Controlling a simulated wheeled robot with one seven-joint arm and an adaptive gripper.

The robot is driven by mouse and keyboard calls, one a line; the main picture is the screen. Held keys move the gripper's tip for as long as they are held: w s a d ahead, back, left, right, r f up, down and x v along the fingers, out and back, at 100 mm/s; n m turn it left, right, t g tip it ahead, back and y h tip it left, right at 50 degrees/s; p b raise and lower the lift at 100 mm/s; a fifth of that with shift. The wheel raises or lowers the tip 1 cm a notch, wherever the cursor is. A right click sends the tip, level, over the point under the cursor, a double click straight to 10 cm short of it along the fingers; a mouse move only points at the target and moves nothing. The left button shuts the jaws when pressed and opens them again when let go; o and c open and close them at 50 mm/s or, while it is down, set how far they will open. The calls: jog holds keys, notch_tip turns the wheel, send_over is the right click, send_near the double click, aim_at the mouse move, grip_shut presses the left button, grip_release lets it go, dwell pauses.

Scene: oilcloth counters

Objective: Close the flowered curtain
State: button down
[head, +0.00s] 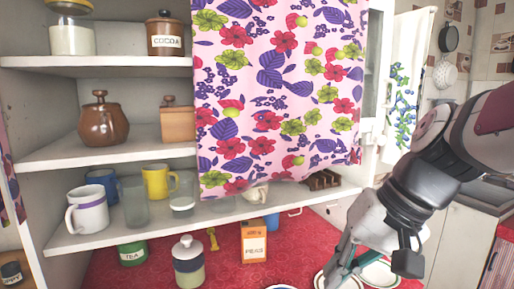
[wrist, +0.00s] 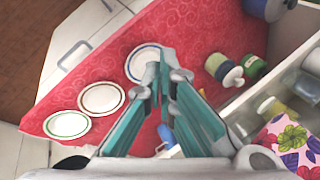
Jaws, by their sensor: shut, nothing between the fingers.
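The flowered curtain (head: 282,95) is pink with red, purple and green flowers. In the head view it hangs over the middle and right of the shelf unit, leaving the left part uncovered. A narrow strip of similar flowered cloth (head: 13,190) shows at the far left edge. In the wrist view a bit of the curtain (wrist: 292,143) shows at the lower right. My gripper (wrist: 164,62) is shut and empty, apart from the curtain, above the red counter. In the head view my gripper (head: 335,275) is low, right of and below the curtain's hem.
White shelves (head: 120,155) hold mugs, glasses, a brown pot (head: 103,122) and jars. The red counter (head: 220,265) carries a lidded jar (head: 188,262), a peas box (head: 254,242) and several plates (wrist: 102,98). A blue-patterned towel (head: 403,90) hangs at right.

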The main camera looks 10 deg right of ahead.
jog(key=w+d+r+m+t+y, duration=0.2)
jog(key=w+d, duration=0.2)
jog(key=w, duration=0.3)
jog(key=w+d+r+m+t+y, duration=0.2)
jog(key=w+d+r+y, duration=0.1)
jog(key=w+d, duration=0.25)
jog(key=w+d+r+m+t, duration=0.2)
jog(key=w+d+t, duration=0.15)
jog(key=d, duration=0.65)
jog(key=w+d+r+m+t, duration=0.25)
jog(key=d+t, duration=0.25)
jog(key=d, duration=0.6)
jog(key=w+a+p, duration=0.2)
jog(key=w+a, duration=0.6)
jog(key=shift+a+f+h+p, duration=0.3)
jog(key=shift+a+p, duration=0.1)
jog(key=shift+w, duration=0.1)
